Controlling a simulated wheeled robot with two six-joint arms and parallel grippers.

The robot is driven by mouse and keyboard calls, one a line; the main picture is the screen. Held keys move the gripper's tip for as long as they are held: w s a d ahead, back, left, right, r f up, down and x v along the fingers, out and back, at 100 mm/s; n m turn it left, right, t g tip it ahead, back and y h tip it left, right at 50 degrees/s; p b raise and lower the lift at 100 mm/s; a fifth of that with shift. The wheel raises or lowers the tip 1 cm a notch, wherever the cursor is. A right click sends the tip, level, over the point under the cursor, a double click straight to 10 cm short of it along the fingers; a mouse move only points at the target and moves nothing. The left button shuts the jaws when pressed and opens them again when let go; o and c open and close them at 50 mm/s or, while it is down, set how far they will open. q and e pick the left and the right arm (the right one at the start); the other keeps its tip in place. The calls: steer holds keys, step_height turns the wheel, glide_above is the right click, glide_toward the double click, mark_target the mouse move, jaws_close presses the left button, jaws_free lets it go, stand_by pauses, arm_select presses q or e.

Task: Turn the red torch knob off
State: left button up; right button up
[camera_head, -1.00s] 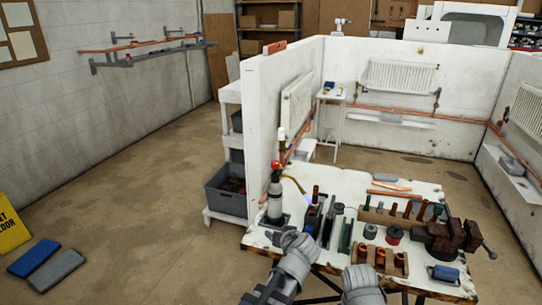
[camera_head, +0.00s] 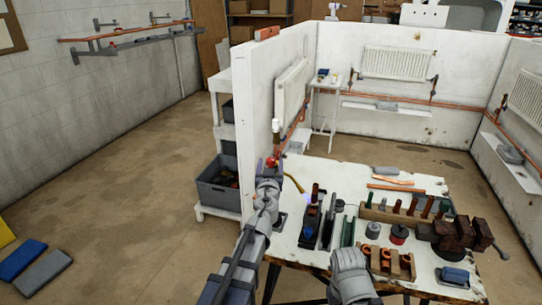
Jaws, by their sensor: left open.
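The red torch knob (camera_head: 271,161) shows at the left edge of the workbench (camera_head: 325,172), just above my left gripper. My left gripper (camera_head: 269,172) is open and right at the knob; I cannot tell whether it touches it. My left gripper and forearm hide most of the torch body. The torch's curved brass tube (camera_head: 293,183) reaches out to the right, with a faint bluish glow at its end. My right gripper (camera_head: 349,257) is over the front of the bench; its fingers are not clear.
A white partition wall (camera_head: 254,110) stands just behind the torch. A grey crate (camera_head: 218,190) sits on shelving to the left.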

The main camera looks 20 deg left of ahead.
arm_select(q)
steer(key=x, duration=0.6)
jaws_close()
stand_by(0.5)
